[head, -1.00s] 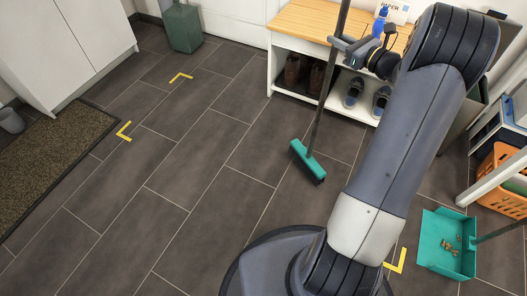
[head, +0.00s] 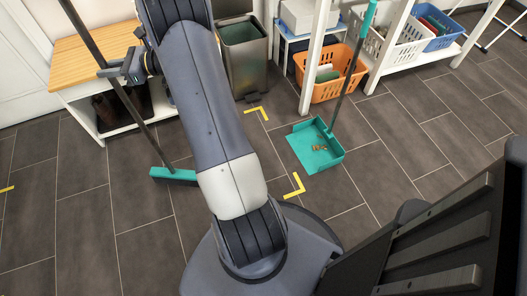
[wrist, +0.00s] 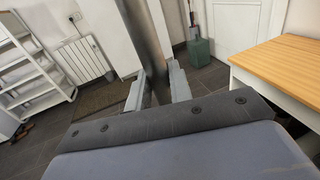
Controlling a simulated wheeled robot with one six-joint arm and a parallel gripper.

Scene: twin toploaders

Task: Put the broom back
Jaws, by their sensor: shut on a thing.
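The broom has a dark pole (head: 118,88) and a teal head (head: 173,175), which is low at or just above the floor. My gripper (head: 122,70) is shut on the broom's pole at the left of the head view, in front of the wooden-topped bench. In the wrist view the pole (wrist: 146,45) passes between the two jaws of my gripper (wrist: 158,88). The broom leans, its top running up and left out of the head view.
A teal dustpan (head: 314,148) with brown debris lies on the floor beside yellow corner marks (head: 294,187). An orange basket (head: 332,75), a grey bin (head: 243,55) and white shelves (head: 396,35) stand behind. The wooden-topped bench (head: 75,55) is at left. Floor at lower left is clear.

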